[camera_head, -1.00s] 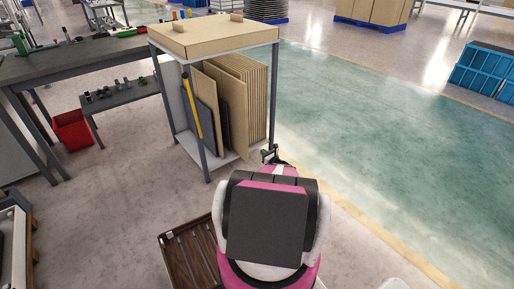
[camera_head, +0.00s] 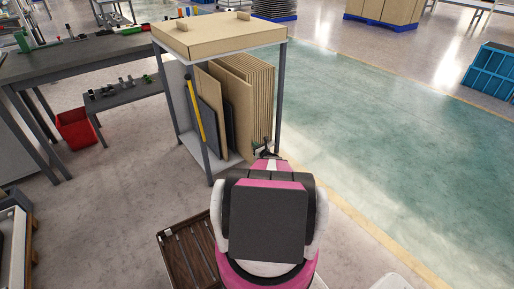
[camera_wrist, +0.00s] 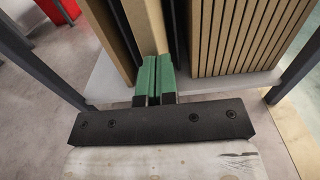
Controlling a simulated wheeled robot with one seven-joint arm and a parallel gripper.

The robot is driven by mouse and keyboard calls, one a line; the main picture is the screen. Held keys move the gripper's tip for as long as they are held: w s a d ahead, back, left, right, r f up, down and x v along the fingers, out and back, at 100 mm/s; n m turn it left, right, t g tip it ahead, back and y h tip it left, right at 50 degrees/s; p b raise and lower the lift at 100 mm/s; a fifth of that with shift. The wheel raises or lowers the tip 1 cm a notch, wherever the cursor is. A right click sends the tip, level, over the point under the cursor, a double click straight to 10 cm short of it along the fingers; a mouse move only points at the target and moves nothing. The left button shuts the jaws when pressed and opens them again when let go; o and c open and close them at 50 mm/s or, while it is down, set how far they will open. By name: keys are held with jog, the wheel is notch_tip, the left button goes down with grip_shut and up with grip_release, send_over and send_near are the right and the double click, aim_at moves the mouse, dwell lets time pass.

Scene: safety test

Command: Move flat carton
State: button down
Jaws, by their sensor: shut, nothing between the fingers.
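Several flat brown cartons (camera_head: 258,90) stand upright side by side in a grey-framed rack (camera_head: 279,85); they also show at the right in the wrist view (camera_wrist: 240,38). A separate brown board (camera_head: 212,110) stands left of them, with dark panels beside it. Another flat carton-like piece (camera_head: 215,36) lies on the rack's top. My gripper (camera_head: 265,148) is low at the rack's front right side. In the wrist view its green fingers (camera_wrist: 155,72) are shut together and empty, in front of a brown board's edge (camera_wrist: 145,25). I cannot tell whether they touch it.
A yellow bar (camera_head: 195,108) leans at the rack's left front. A dark workbench (camera_head: 80,60) and a red bin (camera_head: 75,128) stand to the left. A brown slatted crate (camera_head: 188,255) lies on the floor left of my arm. Green floor on the right is clear.

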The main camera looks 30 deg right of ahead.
aim_at(243, 135)
jog(key=w, duration=0.9)
jog(key=w+a, duration=0.1)
jog(key=w, duration=0.4)
jog(key=shift+s, duration=0.1)
jog(key=s+d, duration=0.1)
jog(key=s, duration=1.2)
jog(key=shift+s, duration=0.4)
